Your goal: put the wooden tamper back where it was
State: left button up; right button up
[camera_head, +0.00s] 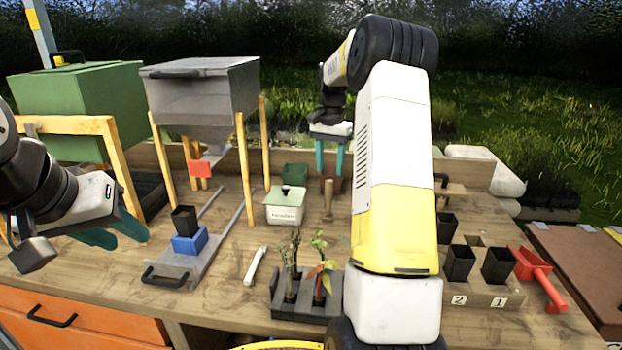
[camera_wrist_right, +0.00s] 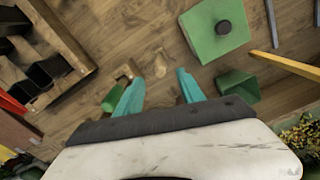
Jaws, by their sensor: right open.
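The wooden tamper (camera_head: 328,200) stands on the table near the middle, behind the potted seedlings. It seems to show again in the right wrist view (camera_wrist_right: 160,63) as a small pale wooden shape, seen nearly end-on. My right gripper (camera_head: 329,170) is open above and behind it, with its teal fingers pointing down. In the right wrist view the gripper (camera_wrist_right: 159,84) has nothing between its fingers, and the tamper lies beyond the gap. My left gripper (camera_head: 118,232) is at the left over the table; its finger gap is unclear.
A lidded white tub (camera_head: 286,207) stands left of the tamper, with a green container (camera_head: 295,173) behind. A seedling tray (camera_head: 298,303) is in front. A numbered block (camera_head: 483,290) with black pots and a red scoop (camera_head: 540,276) are right. A hopper (camera_head: 203,95) stands left.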

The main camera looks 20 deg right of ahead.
notch_tip(320, 180, up, 4)
jog(key=shift+f, duration=0.15)
jog(key=s+a+r+n+t, duration=0.35)
jog(key=s+a+r, duration=0.6)
jog(key=s, duration=0.35)
jog(key=s+a+f+n+t+y, duration=0.1)
jog(key=s+a+f+n, duration=0.1)
jog(key=s, duration=0.7)
jog(key=s+a+f+n+t+y, duration=0.1)
jog(key=s+a+n, duration=0.3)
jog(key=s, duration=0.6)
jog(key=shift+a+f+t, duration=0.35)
jog(key=shift+a, duration=0.5)
